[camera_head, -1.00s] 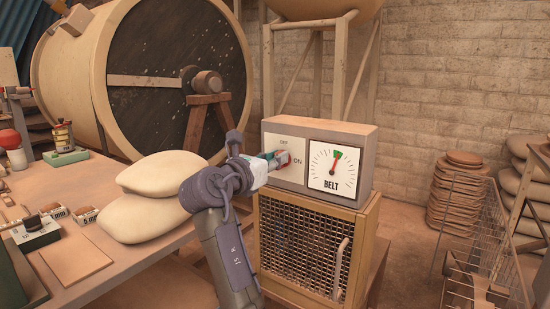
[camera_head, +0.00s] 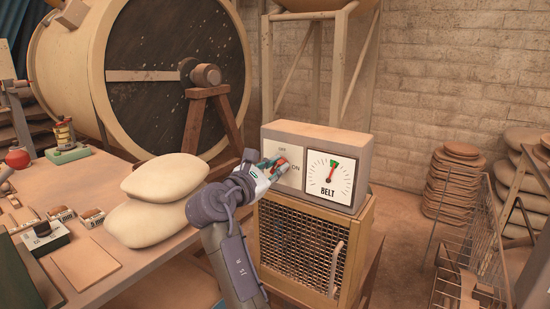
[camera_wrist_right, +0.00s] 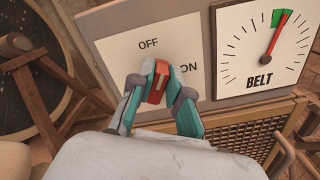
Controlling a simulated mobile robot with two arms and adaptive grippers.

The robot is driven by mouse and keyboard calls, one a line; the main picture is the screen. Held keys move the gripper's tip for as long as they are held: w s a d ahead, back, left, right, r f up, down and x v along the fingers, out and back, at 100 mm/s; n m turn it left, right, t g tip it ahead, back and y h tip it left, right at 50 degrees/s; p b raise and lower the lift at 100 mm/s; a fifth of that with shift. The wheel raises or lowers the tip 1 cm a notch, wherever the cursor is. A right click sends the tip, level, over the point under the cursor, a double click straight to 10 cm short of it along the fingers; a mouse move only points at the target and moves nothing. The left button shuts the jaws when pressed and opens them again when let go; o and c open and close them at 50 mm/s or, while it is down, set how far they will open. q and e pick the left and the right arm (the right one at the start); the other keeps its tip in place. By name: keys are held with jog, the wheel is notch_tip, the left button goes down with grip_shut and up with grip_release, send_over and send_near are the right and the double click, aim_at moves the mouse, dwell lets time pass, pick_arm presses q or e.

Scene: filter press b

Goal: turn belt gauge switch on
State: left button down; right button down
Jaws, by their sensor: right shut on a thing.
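The belt gauge box (camera_head: 363,157) is a grey-brown case on top of a wooden cabinet with a mesh front. Its white dial (camera_head: 329,180) reads BELT, and the red needle points up to the right, at the green band. To the left is a white switch plate (camera_wrist_right: 185,47) with OFF above and ON to the right. My right gripper (camera_head: 277,167) is at this plate, its fingers shut on the red switch knob (camera_wrist_right: 157,85) from both sides. The knob's pale mark points mostly up in the wrist view. My left gripper is out of view.
Two stacked sacks (camera_head: 162,179) lie on the workbench (camera_head: 122,270) left of my right arm. A large drum (camera_head: 160,60) stands behind. A wire rack (camera_head: 470,245) is at the right, with bare floor between it and the cabinet.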

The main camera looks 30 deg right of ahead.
pick_arm(q)
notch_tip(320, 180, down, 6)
jog(key=p, duration=0.1)
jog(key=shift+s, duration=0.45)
pick_arm(e)
jog(key=shift+s+d+f+m, duration=0.1)
jog(key=shift+f+m, duration=0.1)
jog(key=shift+m, duration=1.75)
jog(key=shift+s+a+f+m, duration=0.1)
jog(key=shift+f+m, duration=0.05)
jog(key=shift+m, duration=1.85)
jog(key=shift+s+d+f+m, duration=0.1)
jog(key=shift+f+m, duration=0.1)
jog(key=shift+m, duration=1.75)
jog(key=c, duration=1.1)
grip_release()
